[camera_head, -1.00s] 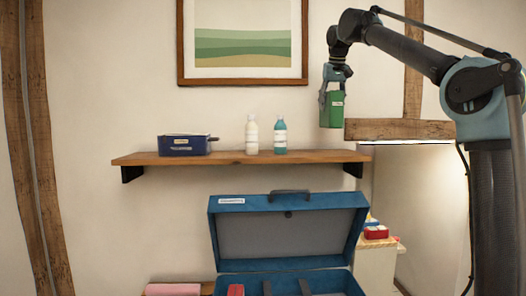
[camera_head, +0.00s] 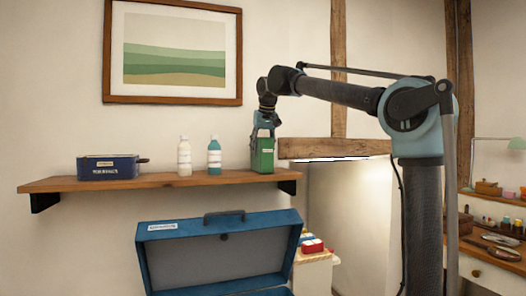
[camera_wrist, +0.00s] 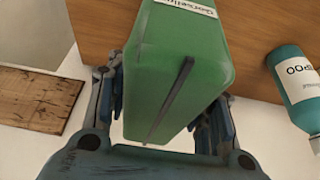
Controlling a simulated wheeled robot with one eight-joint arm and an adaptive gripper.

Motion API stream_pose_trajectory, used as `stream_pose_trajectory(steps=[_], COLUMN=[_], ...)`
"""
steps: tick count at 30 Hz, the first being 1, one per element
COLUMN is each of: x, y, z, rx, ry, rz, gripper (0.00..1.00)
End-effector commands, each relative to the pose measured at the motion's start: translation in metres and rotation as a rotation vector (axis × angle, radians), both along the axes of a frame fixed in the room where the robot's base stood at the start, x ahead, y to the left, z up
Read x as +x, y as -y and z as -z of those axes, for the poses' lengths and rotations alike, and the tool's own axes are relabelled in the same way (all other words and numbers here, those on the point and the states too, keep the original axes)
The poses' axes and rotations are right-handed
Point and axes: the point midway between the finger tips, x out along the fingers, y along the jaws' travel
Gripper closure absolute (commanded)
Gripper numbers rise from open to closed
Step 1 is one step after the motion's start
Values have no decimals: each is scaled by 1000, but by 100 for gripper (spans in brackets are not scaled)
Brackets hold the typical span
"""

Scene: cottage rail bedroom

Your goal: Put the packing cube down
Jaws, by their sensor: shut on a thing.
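The packing cube is a green block with a white label (camera_head: 262,156). In the head view it is upright at the right end of the wooden wall shelf (camera_head: 120,182), its lower edge at the level of the shelf top. I cannot tell whether it touches the board. My gripper (camera_head: 264,134) holds it from above. In the wrist view the green cube (camera_wrist: 180,75) fills the middle, between the two fingers of my gripper (camera_wrist: 165,115), with the shelf's wood behind it.
On the shelf stand a teal bottle (camera_head: 214,158), a white bottle (camera_head: 184,158) and a navy case (camera_head: 108,168). An open blue suitcase (camera_head: 215,250) is below. A cabinet with red items (camera_head: 312,246) is to the right. A desk with small objects (camera_head: 495,250) is far right.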

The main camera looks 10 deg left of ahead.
Motion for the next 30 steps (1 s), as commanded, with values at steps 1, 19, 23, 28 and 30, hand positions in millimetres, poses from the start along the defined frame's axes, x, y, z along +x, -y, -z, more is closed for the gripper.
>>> stream_pose_trajectory(steps=[1, 19, 23, 28, 30], x=[0, 1, 1, -4, -9], y=[0, 1, 1, 6, 8], z=[0, 1, -1, -18, -29], rx=[0, 0, 0, 0, 0], ry=[0, 0, 0, 0, 0], rz=[0, 1, 2, 3, 3], gripper=[86, 32, 32, 32, 32])
